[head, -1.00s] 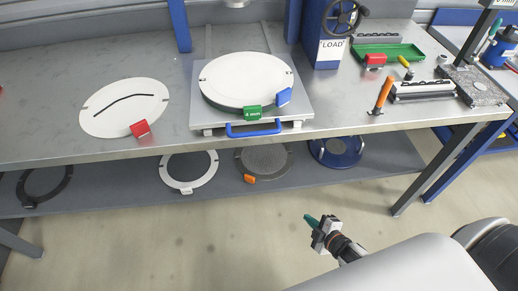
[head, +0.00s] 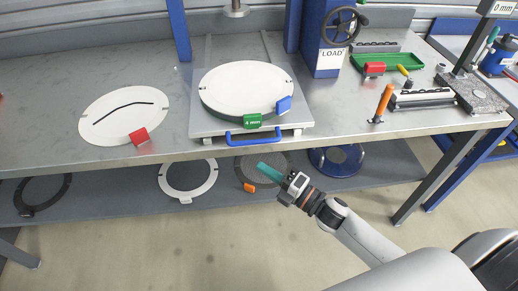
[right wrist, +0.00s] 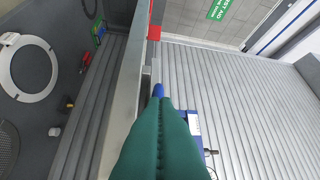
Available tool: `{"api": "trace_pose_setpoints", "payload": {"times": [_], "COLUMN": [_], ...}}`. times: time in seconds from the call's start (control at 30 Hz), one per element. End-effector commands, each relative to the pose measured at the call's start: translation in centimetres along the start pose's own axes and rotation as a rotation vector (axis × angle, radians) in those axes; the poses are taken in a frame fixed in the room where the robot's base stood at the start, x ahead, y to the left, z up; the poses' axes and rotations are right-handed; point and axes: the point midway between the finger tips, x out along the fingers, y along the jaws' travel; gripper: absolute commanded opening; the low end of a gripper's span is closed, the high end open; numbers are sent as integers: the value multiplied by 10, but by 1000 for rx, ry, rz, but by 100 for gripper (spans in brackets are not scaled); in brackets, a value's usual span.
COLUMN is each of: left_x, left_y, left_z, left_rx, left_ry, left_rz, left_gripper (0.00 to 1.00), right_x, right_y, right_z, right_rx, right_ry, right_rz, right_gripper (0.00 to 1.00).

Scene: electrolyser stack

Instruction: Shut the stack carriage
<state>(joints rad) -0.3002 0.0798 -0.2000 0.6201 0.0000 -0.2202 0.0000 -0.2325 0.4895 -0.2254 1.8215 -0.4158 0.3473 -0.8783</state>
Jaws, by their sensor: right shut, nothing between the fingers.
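The stack carriage (head: 210,123) is a grey plate at the front of the bench, with a blue handle (head: 253,137) on its front edge. On it lies a white disc (head: 245,85) over a green one, with a green tag and a blue tag at the rim. My right gripper (head: 270,171), with teal fingers, is shut and empty, below and in front of the handle, apart from it. In the right wrist view the shut fingers (right wrist: 157,125) point towards a small blue part beyond their tips. My left gripper is not in view.
A blue press frame (head: 325,40) with a handwheel stands behind the carriage. A white disc with a black crack-like line (head: 115,118) and red tag lies left. A green tray (head: 390,62) and orange-handled tool (head: 384,100) are right. Several rings lie on the lower shelf (head: 110,195).

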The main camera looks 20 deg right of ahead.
Motion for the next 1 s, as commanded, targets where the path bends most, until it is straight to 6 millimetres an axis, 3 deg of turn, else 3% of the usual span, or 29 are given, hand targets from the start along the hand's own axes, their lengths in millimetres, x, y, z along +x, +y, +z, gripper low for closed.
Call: {"api": "trace_pose_setpoints", "payload": {"times": [0.1,0.3,0.83,1.0], "left_x": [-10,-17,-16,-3], "left_y": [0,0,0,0], "left_z": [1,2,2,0], "left_rx": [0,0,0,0], "left_ry": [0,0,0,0], "left_rz": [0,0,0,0], "left_gripper": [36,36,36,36], "right_x": [25,42,49,66], "right_y": [-4,-1,2,9], "right_z": [-2,-23,-30,-48], "right_rx": [-1,0,1,-3], "right_ry": [1,1,1,1], "right_rz": [-2,1,1,-1], "right_gripper": [0,0,0,0]}}
